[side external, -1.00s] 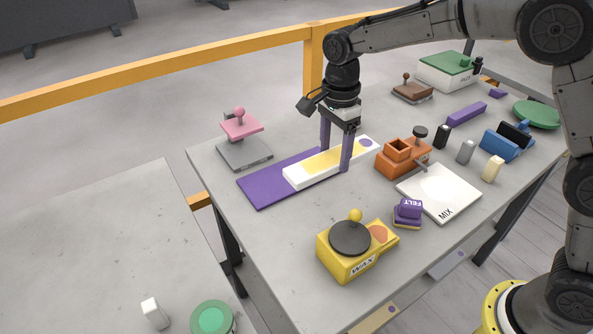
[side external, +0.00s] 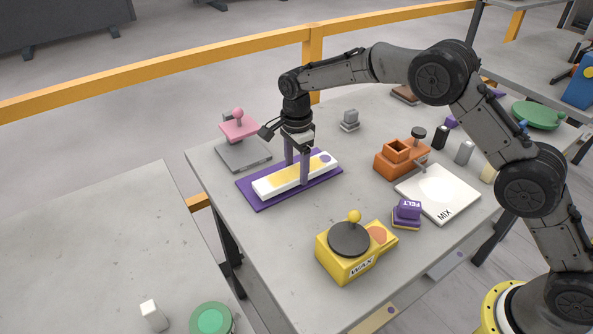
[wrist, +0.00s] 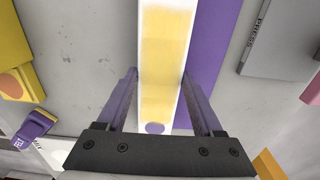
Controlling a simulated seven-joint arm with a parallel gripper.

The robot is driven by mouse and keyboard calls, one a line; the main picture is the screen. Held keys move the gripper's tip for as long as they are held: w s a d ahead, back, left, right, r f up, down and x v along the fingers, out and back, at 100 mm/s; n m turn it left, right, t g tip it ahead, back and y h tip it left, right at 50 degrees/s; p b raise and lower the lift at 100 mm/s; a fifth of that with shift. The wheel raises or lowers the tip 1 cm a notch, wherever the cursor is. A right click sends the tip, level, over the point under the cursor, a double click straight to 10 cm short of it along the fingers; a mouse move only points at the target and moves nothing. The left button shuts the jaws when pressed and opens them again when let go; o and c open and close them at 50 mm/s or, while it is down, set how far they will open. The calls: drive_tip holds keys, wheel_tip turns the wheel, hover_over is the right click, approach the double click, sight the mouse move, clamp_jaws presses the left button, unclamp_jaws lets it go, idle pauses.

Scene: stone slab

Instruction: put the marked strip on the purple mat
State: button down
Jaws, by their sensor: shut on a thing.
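The marked strip (side external: 275,182) is a long white bar with a yellow band and a purple dot at one end. It lies lengthwise over the purple mat (side external: 246,190), whose border shows around it in the side view. I cannot tell whether it touches the mat or hangs just above it. My gripper (side external: 297,174) points down with its purple fingers on the strip's two long sides, shut on it. In the wrist view the strip (wrist: 165,60) runs between the fingers (wrist: 160,78), with the mat (wrist: 208,45) showing on its right.
A grey press with a pink top (side external: 239,131) stands just behind the mat. An orange block device (side external: 397,158), white MIX board (side external: 438,193), purple FELT block (side external: 407,213) and yellow WAX box (side external: 350,245) stand right and in front. Bare slab lies between mat and WAX box.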

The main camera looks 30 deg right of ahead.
sight(297, 171)
drive_tip(key=shift+f, duration=0.55)
drive_tip(key=shift+f, duration=0.1)
drive_tip(key=shift+c, duration=0.2)
unclamp_jaws()
drive_tip(key=shift+f, duration=0.15)
wheel_tip(297, 171, up, 12)
drive_tip(key=shift+r, duration=0.2)
